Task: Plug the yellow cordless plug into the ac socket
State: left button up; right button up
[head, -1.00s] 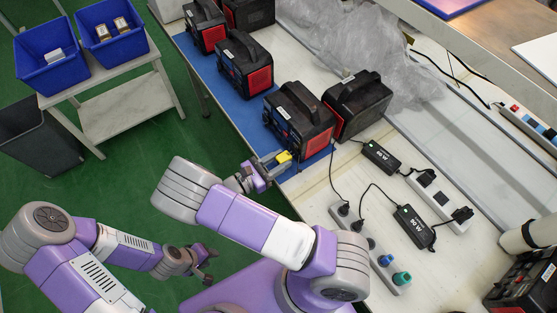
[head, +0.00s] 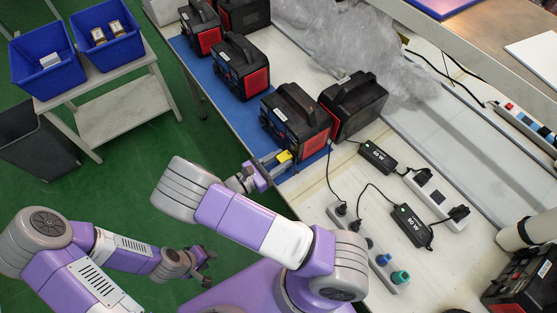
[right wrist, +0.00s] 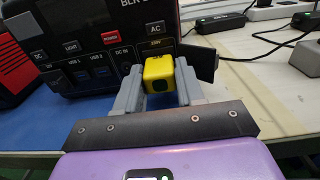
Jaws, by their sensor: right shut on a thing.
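The yellow cordless plug (right wrist: 158,74) is between the grey fingers of my right gripper (right wrist: 158,90), which is shut on it. In the head view the yellow plug (head: 284,156) shows at the tip of my right gripper (head: 272,163), close to the front of the black and red power station (head: 296,117). In the right wrist view the plug is just in front of the panel marked AC (right wrist: 157,30), with a dark open flap (right wrist: 199,62) at its right. The AC socket itself is hidden behind the plug. My left gripper (head: 204,266) is open and empty above the green floor.
Several other power stations (head: 240,66) stand along the bench's blue mat (head: 207,67). Power strips (head: 369,248), black adapters (head: 410,225) and cables lie right of the arm. Blue bins (head: 44,78) stand on a side table at upper left. Plastic wrap lies behind.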

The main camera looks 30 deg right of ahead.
jog(key=shift+d, duration=0.2)
dwell(0.3)
jog(key=o, duration=1.2)
jog(key=shift+c, duration=0.2)
jog(key=a+p, duration=0.1)
jog(key=a, duration=0.6)
jog(key=shift+s+a, duration=0.3)
jog(key=shift+s, duration=0.05)
